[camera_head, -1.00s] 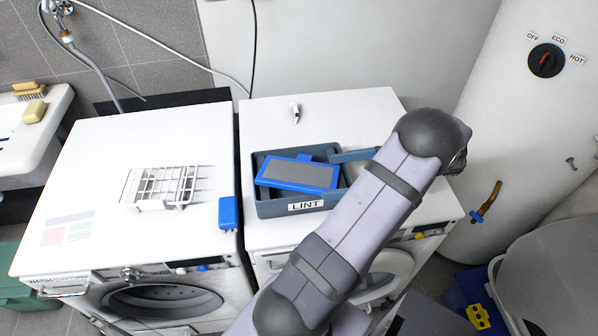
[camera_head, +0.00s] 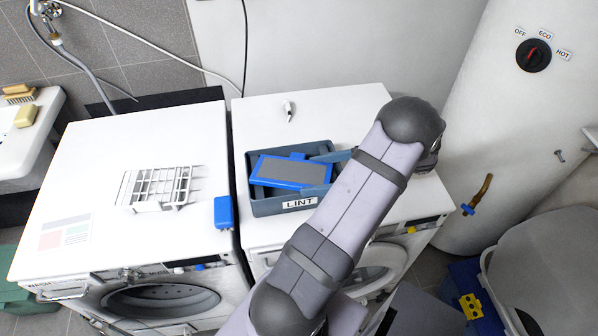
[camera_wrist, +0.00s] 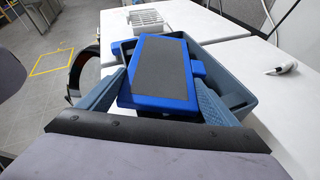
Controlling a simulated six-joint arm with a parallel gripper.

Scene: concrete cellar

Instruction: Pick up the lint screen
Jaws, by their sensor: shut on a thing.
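The lint screen (camera_head: 291,171) is a flat blue frame with a grey panel and a small tab. In the head view it lies tilted in the top of the grey-blue box labelled LINT (camera_head: 265,207), above part of its rim. My gripper (camera_wrist: 160,78) is shut on the screen, with one blue-grey finger along each side of the blue frame in the wrist view, where the screen (camera_wrist: 162,68) fills the middle.
The box stands on the right white machine (camera_head: 345,105). A white wire rack (camera_head: 157,187) and a blue object (camera_head: 224,212) are on the left machine (camera_head: 95,150). A small white and dark item (camera_head: 288,110) lies behind the box. A white tank (camera_head: 510,110) stands at right.

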